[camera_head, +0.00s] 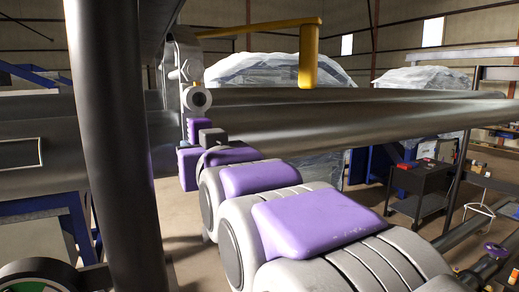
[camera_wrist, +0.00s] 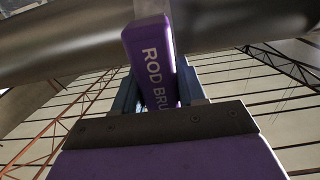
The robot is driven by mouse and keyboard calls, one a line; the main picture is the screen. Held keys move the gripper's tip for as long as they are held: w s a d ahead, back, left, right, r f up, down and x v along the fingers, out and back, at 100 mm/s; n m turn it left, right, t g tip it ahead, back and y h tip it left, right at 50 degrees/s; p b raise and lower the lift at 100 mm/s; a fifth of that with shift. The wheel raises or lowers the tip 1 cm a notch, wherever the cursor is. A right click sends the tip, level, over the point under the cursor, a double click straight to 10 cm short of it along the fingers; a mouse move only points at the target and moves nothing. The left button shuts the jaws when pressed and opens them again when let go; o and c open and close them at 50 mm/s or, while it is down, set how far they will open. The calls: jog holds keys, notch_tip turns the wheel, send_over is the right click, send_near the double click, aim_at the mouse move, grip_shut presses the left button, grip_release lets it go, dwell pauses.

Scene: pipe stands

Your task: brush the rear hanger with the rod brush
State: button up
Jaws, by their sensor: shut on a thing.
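The rod brush (camera_wrist: 152,62) is a purple block lettered "ROD BRU" in the wrist view. In the head view, my gripper (camera_head: 195,130) is partly hidden behind my arm and close to the pipes. A grey metal hanger-like fitting (camera_head: 186,62) with a round eye stands just above it. I cannot tell whether this is the rear hanger, or whether the brush touches it.
Large grey horizontal pipes (camera_head: 380,112) run right from the fitting. A yellow bar (camera_head: 308,55) bends down above them. A thick dark post (camera_head: 112,130) stands close on the left. A black cart (camera_head: 420,185) stands right. In the wrist view, a pipe (camera_wrist: 60,45) crosses near the gripper.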

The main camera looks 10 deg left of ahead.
jog(key=shift+s+a, duration=0.4)
jog(key=shift+a, duration=0.25)
jog(key=shift+d, duration=0.1)
jog(key=shift+w+d, duration=0.65)
jog(key=shift+d, duration=0.3)
jog(key=shift+s+a+b, duration=0.1)
jog(key=shift+a+b, duration=0.05)
jog(key=shift+b, duration=0.15)
jog(key=shift+s+a, duration=0.55)
jog(key=shift+a, duration=0.35)
jog(key=shift+d, duration=0.1)
